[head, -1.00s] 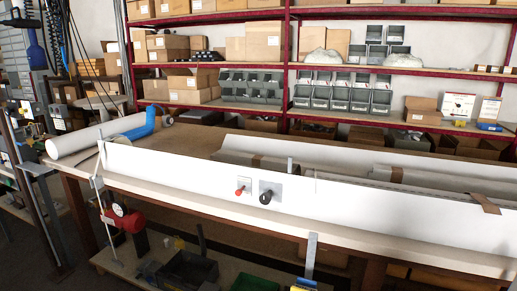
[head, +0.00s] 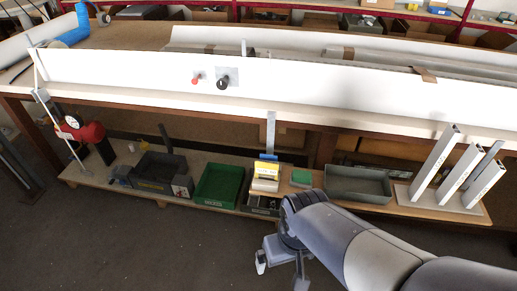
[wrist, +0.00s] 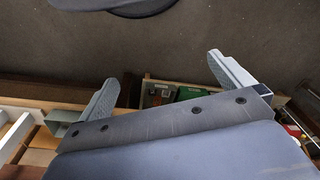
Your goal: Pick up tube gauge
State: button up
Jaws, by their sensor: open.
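No thing in view is clearly marked as a tube gauge. The likeliest candidate is a rack of upright, leaning rectangular metal tubes (head: 430,165) on a wooden board at the right end of the lower shelf, in the head view. A darker grey-blue bar (head: 484,166) leans among them. My gripper (head: 280,272) is open and empty in front of the shelf, left of the rack and well apart from it. In the wrist view my gripper (wrist: 165,88) shows its two fingers wide apart with nothing between them. Pale tube ends (wrist: 12,135) show at the left edge there.
The lower shelf holds a dark bin (head: 160,178), a green tray (head: 219,186), a yellow-and-white box (head: 267,174) and a grey tray (head: 358,184). A red round device (head: 78,130) stands at the left. The workbench (head: 180,98) overhangs the shelf. The floor (head: 130,250) in front is clear.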

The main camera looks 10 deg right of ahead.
aim_at(271, 169)
jog(key=i+l, duration=0.3)
jog(key=i+l+z, duration=0.1)
jog(key=i+l, duration=0.2)
jog(key=i, duration=0.15)
